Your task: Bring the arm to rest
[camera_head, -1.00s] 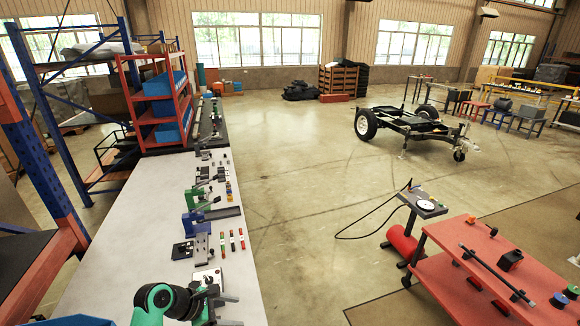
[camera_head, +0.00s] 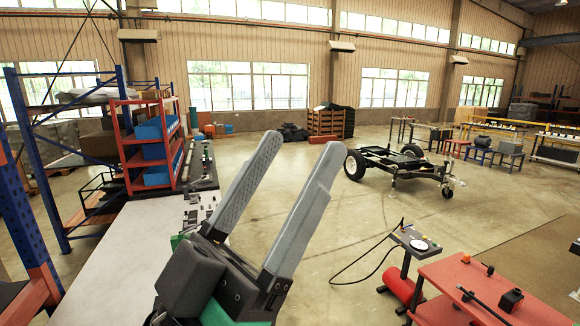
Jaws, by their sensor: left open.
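My left gripper (camera_head: 293,155) is large and close in the lower middle of the head view. Its two long grey fingers point up and to the right, spread apart, with nothing between them. The gripper is raised in front of the white workbench (camera_head: 105,262) and hides much of its right side. Only a few small parts (camera_head: 198,207) show on the bench behind the gripper. My right gripper is not in view.
A red shelf with blue bins (camera_head: 152,150) stands at the bench's far end, beside a blue rack (camera_head: 40,170). A black wheeled trailer frame (camera_head: 400,165) stands on the open floor. A red table (camera_head: 470,290) and a small grey stand (camera_head: 415,240) are at lower right.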

